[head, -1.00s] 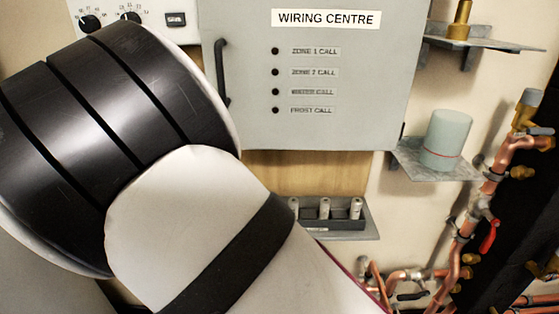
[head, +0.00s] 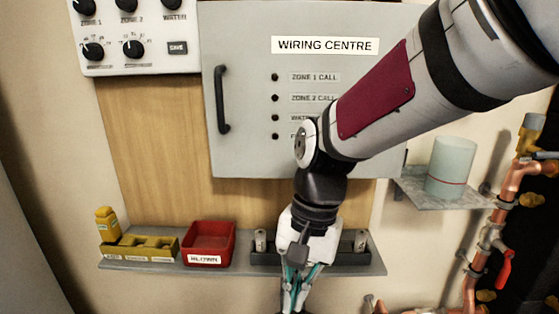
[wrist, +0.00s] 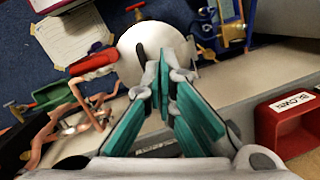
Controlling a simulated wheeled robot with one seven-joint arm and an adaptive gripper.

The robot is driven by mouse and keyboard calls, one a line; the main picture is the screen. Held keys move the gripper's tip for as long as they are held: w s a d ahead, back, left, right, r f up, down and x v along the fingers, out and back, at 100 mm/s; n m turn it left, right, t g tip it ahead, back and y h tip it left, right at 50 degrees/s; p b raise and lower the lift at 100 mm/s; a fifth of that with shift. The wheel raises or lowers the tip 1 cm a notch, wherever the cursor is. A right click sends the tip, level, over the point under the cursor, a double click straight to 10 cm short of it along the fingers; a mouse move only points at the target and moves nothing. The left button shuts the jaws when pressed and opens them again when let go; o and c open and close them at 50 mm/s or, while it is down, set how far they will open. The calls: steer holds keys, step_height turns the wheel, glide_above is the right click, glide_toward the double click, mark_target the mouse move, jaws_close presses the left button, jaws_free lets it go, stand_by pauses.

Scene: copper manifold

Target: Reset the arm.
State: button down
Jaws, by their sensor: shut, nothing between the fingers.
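My gripper (head: 293,297) hangs pointing down in front of the shelf, at the bottom of the head view, with my arm reaching in from the upper right. In the wrist view my gripper (wrist: 163,68) has its teal fingers brought together at the tips, with nothing between them. The fingertips are partly cut off at the lower edge of the head view. My arm covers part of the grey wiring centre box (head: 240,150) and the middle of the dark fuse holder (head: 345,256).
The shelf (head: 150,265) carries a yellow holder (head: 140,247), a yellow bottle (head: 106,224) and a red bin (head: 208,243), also in the wrist view (wrist: 288,125). A pale cup (head: 451,168) stands on a bracket at right. Copper pipes (head: 478,255) run beyond it.

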steer(key=s+d+r+n+t+h+b, duration=0.15)
steer(key=s+d+n+b, duration=0.25)
steer(key=s+d, duration=1.35)
step_height(320, 180, up, 31)
steer(key=s+t+p, duration=0.1)
steer(key=t+p, duration=0.3)
steer(key=p, duration=2.5)
steer(key=shift+s+a+f, duration=0.2)
steer(key=shift+s+a, duration=0.1)
steer(key=shift+a, duration=0.1)
